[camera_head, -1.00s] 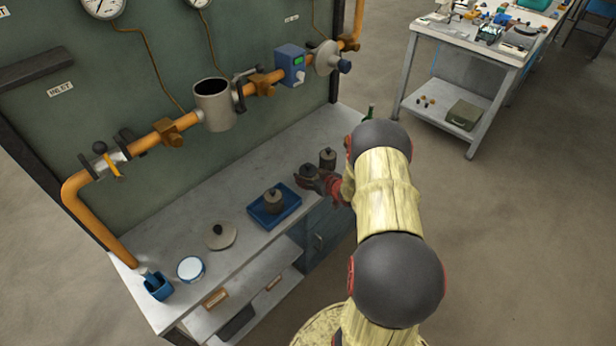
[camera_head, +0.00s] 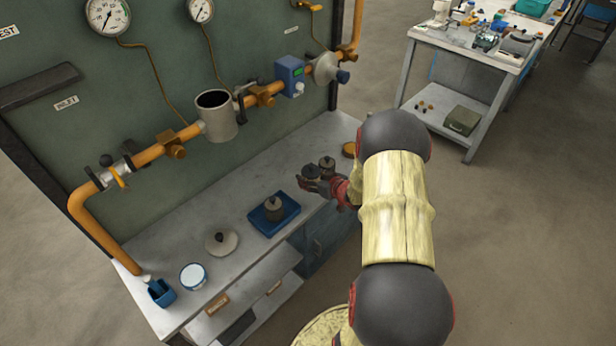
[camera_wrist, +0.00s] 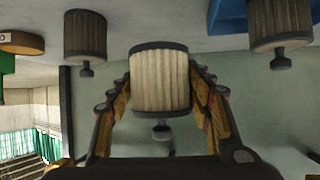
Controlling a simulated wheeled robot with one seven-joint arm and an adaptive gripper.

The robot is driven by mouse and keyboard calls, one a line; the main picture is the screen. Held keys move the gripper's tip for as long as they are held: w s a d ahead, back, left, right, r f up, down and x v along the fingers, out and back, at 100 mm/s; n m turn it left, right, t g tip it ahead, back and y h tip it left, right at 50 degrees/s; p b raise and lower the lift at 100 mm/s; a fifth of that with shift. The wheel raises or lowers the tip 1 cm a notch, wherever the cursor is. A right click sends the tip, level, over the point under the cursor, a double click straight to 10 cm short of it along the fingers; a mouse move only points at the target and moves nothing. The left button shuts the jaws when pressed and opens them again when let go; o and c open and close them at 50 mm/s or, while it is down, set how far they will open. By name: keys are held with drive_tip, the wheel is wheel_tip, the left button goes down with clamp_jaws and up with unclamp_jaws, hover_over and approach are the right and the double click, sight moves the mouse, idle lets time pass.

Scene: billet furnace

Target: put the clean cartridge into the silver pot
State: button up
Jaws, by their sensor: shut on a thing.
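The silver pot (camera_head: 216,119) is an open-topped grey cylinder fixed in the orange pipe run on the panel, its dark mouth facing up. My gripper (camera_head: 322,186) is shut on the clean cartridge (camera_head: 311,173), a pleated cylinder with dark end caps. In the wrist view the clean cartridge (camera_wrist: 160,80) has pale pleats and sits between my two fingers (camera_wrist: 160,95). It is over the bench's right part, apparently a little above the top. A darker cartridge (camera_head: 327,164) stands just behind it. Another brownish cartridge (camera_head: 274,208) stands in the blue tray (camera_head: 292,207).
A round lid (camera_head: 221,241), a white-topped tin (camera_head: 193,276) and a blue holder (camera_head: 161,293) are on the bench's left part. A yellowish disc (camera_head: 349,149) lies at its right end. Valves, gauges and a blue meter (camera_head: 290,75) line the panel beside the pot.

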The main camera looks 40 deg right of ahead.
drive_tip(key=s+a+r+p, duration=0.2)
drive_tip(key=s+a+r, duration=0.2)
drive_tip(key=s, duration=0.4)
drive_tip(key=shift+s+r, duration=0.35)
drive_tip(key=shift+a, duration=0.15)
drive_tip(key=w+a+y, duration=0.1)
drive_tip(key=w+a, duration=0.3)
drive_tip(key=a, duration=0.4)
drive_tip(key=w+a, duration=0.4)
drive_tip(key=a, duration=0.4)
drive_tip(key=a+f+n, duration=0.1)
drive_tip(key=a+f, duration=0.1)
drive_tip(key=a, duration=1.2)
drive_tip(key=shift+a, duration=0.2)
drive_tip(key=shift+s+f, duration=0.15)
drive_tip(key=shift+f, duration=0.05)
